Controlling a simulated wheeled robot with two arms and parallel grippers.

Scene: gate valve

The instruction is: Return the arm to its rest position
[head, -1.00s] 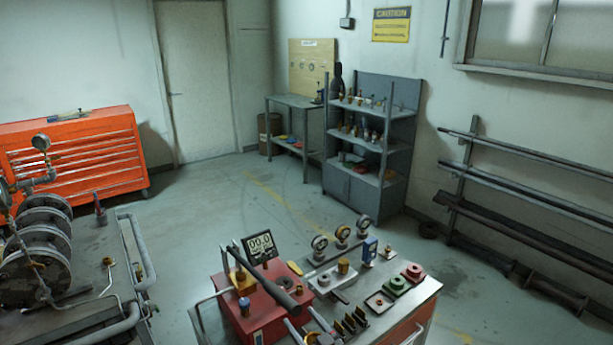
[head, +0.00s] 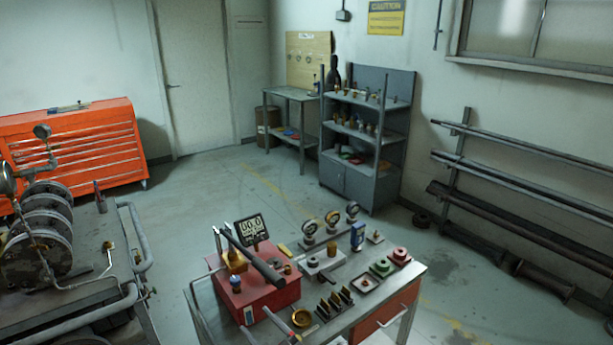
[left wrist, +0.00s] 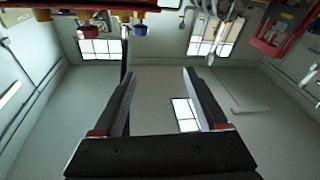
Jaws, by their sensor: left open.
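My left gripper (left wrist: 157,75) shows in the left wrist view as two dark fingers with red marks at their bases. The fingers are spread apart with nothing between them. That view is upside down, with bench items hanging along its top edge. I cannot clearly make out either gripper or arm in the head view. My right gripper shows in neither view.
Floor (head: 215,200) beyond is clear.

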